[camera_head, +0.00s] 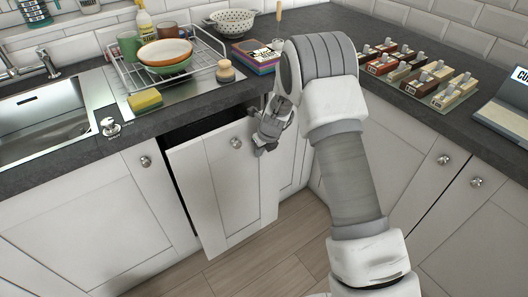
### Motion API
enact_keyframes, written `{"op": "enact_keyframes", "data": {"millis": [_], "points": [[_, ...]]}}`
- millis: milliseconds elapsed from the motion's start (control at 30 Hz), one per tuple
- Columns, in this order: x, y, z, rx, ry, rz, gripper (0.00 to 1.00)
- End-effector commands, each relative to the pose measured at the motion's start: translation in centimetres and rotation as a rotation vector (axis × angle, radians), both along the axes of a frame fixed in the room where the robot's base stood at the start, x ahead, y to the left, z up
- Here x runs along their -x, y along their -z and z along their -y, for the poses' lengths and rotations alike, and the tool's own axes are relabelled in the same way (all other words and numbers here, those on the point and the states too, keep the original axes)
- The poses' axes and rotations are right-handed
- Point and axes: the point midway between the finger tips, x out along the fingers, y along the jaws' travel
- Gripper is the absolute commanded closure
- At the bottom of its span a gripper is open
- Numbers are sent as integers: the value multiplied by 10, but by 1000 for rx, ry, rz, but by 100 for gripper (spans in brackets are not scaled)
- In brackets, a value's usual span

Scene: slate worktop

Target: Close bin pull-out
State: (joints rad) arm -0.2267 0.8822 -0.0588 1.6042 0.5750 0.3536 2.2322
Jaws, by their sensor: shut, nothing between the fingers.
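The bin pull-out (222,187) is a white panelled cabinet front with a round metal knob (236,142) near its top right. It stands forward of the neighbouring cabinets, with a dark gap behind its top edge under the worktop. My gripper (261,149) is at the top right corner of this front, just right of the knob. It is shut and holds nothing. I cannot tell whether it touches the front. The inside of the pull-out is hidden.
The slate worktop (200,104) overhangs the cabinets. On it are a sink (40,125), a dish rack (160,65) with bowls, a yellow sponge (145,100) and several packets (405,68) on the right. The wooden floor (235,268) in front is clear.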

Motion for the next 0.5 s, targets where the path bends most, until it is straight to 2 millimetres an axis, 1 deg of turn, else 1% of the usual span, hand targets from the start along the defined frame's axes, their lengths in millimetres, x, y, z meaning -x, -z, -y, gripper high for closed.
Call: {"op": "enact_keyframes", "data": {"millis": [200,500], "points": [[-5,0,-4,0,-1,1,100],[-6,0,-4,0,0,0,100]]}}
